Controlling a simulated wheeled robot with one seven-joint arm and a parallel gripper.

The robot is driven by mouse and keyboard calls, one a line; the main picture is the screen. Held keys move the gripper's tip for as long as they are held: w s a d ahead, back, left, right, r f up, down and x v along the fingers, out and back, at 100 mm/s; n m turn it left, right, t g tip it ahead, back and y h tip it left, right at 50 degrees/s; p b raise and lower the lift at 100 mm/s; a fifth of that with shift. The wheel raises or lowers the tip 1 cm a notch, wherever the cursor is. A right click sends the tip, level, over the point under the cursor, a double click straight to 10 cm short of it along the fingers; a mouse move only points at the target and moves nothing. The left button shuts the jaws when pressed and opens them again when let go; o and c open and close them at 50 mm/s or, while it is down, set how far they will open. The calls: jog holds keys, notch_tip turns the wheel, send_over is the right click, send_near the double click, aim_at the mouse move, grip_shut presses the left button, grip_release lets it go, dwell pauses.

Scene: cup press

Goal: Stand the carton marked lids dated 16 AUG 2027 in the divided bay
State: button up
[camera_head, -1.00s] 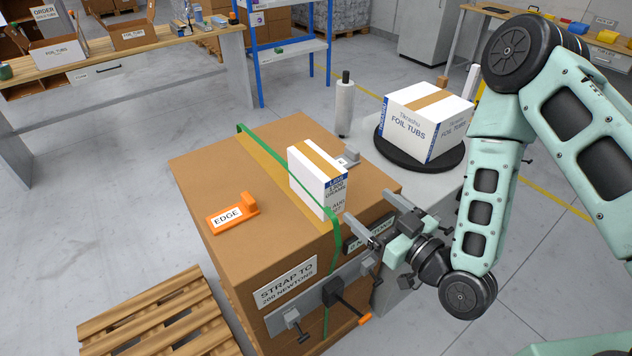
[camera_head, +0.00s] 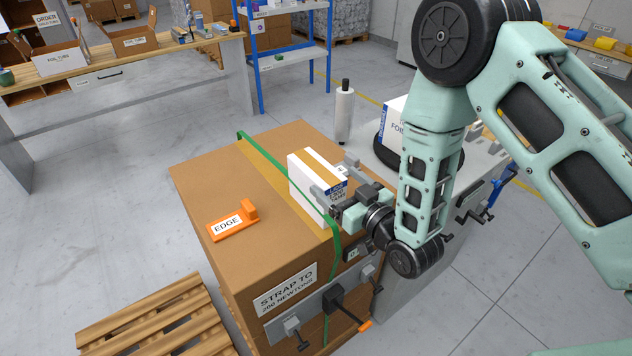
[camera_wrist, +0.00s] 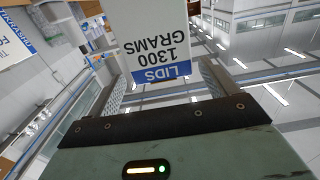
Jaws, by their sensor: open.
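Contact cannot be told. I cannot make out a divided bay.
A green strap (camera_head: 265,154) crosses the brown box, close to the carton. An orange edge piece (camera_head: 233,222) lies on its left. A foil tubs carton (camera_head: 394,118) on a black turntable (camera_head: 388,152) and a white roll (camera_head: 344,115) stand behind. A pallet (camera_head: 150,318) lies front left.

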aim_at(322, 171)
jog(key=p+x, duration=0.3)
jog(key=x, duration=0.2)
jog(key=shift+a, duration=0.25)
jog(key=shift+w+a+f, duration=0.1)
jog(key=shift+w+f, duration=0.05)
jog(key=c, duration=1.7)
grip_shut()
jog(key=shift+r, duration=0.25)
